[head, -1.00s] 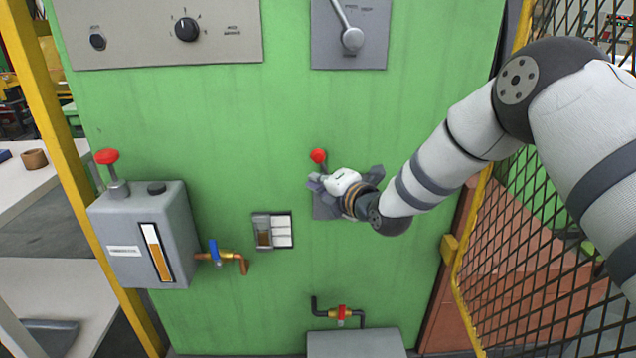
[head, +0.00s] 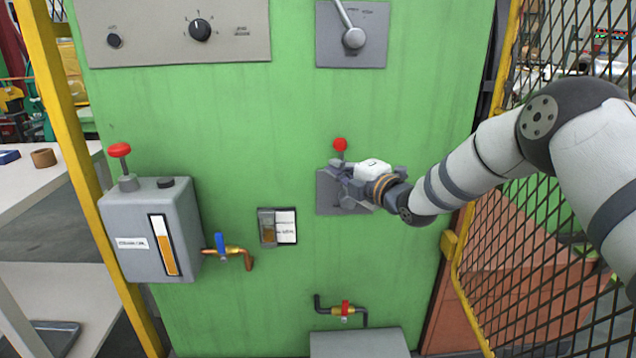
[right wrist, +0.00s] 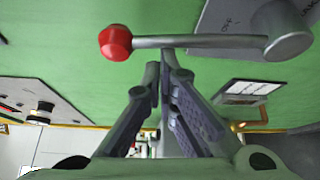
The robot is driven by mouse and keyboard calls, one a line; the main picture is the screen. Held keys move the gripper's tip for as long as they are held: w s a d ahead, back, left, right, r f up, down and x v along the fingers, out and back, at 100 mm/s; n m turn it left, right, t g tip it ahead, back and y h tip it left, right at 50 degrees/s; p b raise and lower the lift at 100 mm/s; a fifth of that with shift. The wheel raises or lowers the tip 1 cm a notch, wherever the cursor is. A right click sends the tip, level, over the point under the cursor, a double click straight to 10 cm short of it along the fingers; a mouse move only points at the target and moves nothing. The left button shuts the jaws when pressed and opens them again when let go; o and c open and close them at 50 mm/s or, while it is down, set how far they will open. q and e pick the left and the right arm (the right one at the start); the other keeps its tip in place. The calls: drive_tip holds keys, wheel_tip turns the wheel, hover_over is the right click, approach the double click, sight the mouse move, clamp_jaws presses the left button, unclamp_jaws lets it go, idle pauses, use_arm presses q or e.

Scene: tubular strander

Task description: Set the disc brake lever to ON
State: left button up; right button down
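A lever with a red ball knob (head: 340,145) stands on a grey plate (head: 325,195) on the green panel, knob upward in the head view. In the right wrist view its red knob (right wrist: 115,42), grey rod and round hub (right wrist: 286,30) show just beyond the fingertips. The plate there has small lettering, partly cut off, that seems to read OFF. My right gripper (head: 343,172) is in front of the plate, just below the knob, and hides the hub in the head view. Its fingers (right wrist: 160,72) look closed together with nothing between them. My left gripper is out of view.
A grey lever (head: 353,38) is on a plate above. A grey reservoir (head: 150,235) with a red knob and a blue-handled valve (head: 220,250) is at left. A small switch box (head: 277,227) and red-handled valve (head: 345,308) are below. Mesh fencing (head: 540,230) stands at right.

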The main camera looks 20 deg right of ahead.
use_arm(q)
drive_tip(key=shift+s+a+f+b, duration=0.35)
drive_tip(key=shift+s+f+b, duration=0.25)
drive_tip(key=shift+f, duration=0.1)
use_arm(e)
drive_tip(key=s+d+m+t, duration=0.1)
drive_tip(key=d+m+t, duration=0.2)
drive_tip(key=d+m, duration=0.3)
drive_tip(key=shift+s+f+m+t, duration=0.15)
drive_tip(key=shift+s+m+t, duration=0.15)
drive_tip(key=shift+d, duration=0.1)
